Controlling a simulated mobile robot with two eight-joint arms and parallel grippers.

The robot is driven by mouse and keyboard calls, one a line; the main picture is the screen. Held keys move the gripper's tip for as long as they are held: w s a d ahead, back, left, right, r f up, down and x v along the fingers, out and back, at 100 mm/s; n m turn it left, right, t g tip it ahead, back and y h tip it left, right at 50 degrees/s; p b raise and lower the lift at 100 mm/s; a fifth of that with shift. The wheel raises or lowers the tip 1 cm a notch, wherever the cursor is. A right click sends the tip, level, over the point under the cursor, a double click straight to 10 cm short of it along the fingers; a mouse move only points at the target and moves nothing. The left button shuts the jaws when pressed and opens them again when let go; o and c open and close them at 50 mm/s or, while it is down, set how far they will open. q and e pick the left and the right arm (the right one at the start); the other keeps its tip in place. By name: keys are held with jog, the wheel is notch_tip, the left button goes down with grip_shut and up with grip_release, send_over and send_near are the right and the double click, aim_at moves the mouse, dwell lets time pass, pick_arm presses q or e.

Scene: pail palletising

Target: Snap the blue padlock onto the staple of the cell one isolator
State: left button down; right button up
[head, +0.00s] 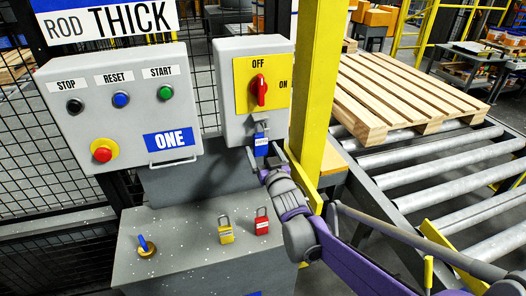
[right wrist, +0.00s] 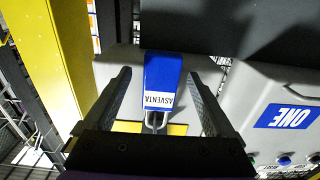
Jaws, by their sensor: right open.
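The cell one isolator (head: 228,88) is a grey box with a yellow plate and a red rotary switch (head: 260,90) pointing at OFF. A metal staple (head: 260,128) projects below the plate. The blue padlock (head: 261,147) hangs upright at the staple, and its labelled body also shows in the right wrist view (right wrist: 160,72). Whether its shackle is fully closed I cannot tell. My right gripper (head: 264,160) is just below and around the padlock. In the right wrist view its fingers (right wrist: 160,85) stand open, with gaps either side of the body. My left gripper is not in view.
A grey control box (head: 125,120) labelled ONE is left of the isolator. A yellow padlock (head: 226,234), a red padlock (head: 262,225) and a blue-handled part (head: 146,244) are on the grey cabinet (head: 180,225) below. A yellow post (head: 316,90) stands close on the right.

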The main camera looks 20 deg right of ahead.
jog(key=shift+s, duration=0.15)
jog(key=s+f+g+p, duration=0.1)
jog(key=s+f+g, duration=0.3)
jog(key=s, duration=0.8)
jog(key=s+f+g+p, duration=0.1)
jog(key=s+f+g, duration=0.3)
jog(key=s, duration=0.8)
jog(key=s+f+g+p, duration=0.1)
jog(key=s+f+g, duration=0.3)
jog(key=s, duration=0.8)
jog(key=shift+s+d+f+g+h, duration=0.2)
jog(key=shift+s+f+g+h, duration=0.1)
jog(key=shift+f, duration=0.6)
